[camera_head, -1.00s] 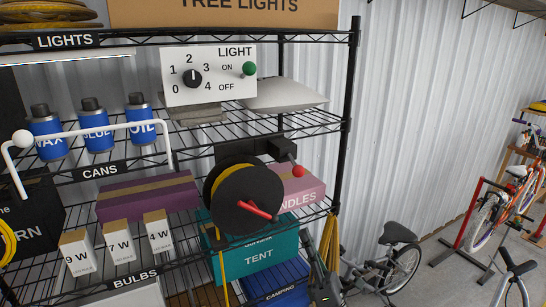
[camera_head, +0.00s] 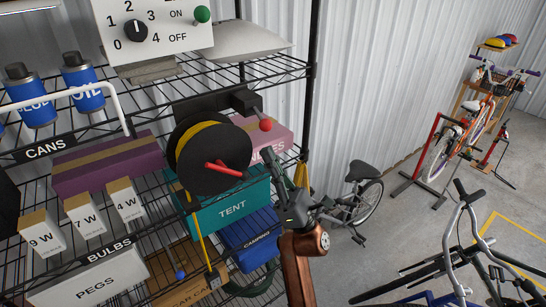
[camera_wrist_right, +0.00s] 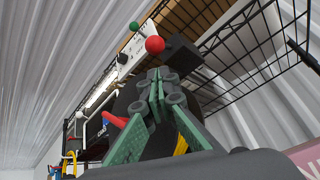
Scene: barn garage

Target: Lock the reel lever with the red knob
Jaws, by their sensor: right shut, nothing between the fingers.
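The red knob (camera_head: 265,125) sits on the end of a short grey lever that sticks out from a black bracket (camera_head: 240,100) above the reel. The black reel (camera_head: 210,155) carries yellow cord and a red crank handle (camera_head: 225,169). My right gripper (camera_head: 287,172) is just below and to the right of the knob, apart from it. In the right wrist view its green-padded fingers (camera_wrist_right: 157,100) are shut and empty. The knob (camera_wrist_right: 155,44) shows beyond the fingertips there, with the reel (camera_wrist_right: 125,101) behind the fingers. My left gripper is not in view.
The wire shelf holds a pink box (camera_head: 270,142), a teal TENT box (camera_head: 230,208), a purple box (camera_head: 108,165) and a switch panel (camera_head: 155,30). A black shelf post (camera_head: 310,80) stands right of the knob. Bicycles (camera_head: 355,195) stand on the floor to the right.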

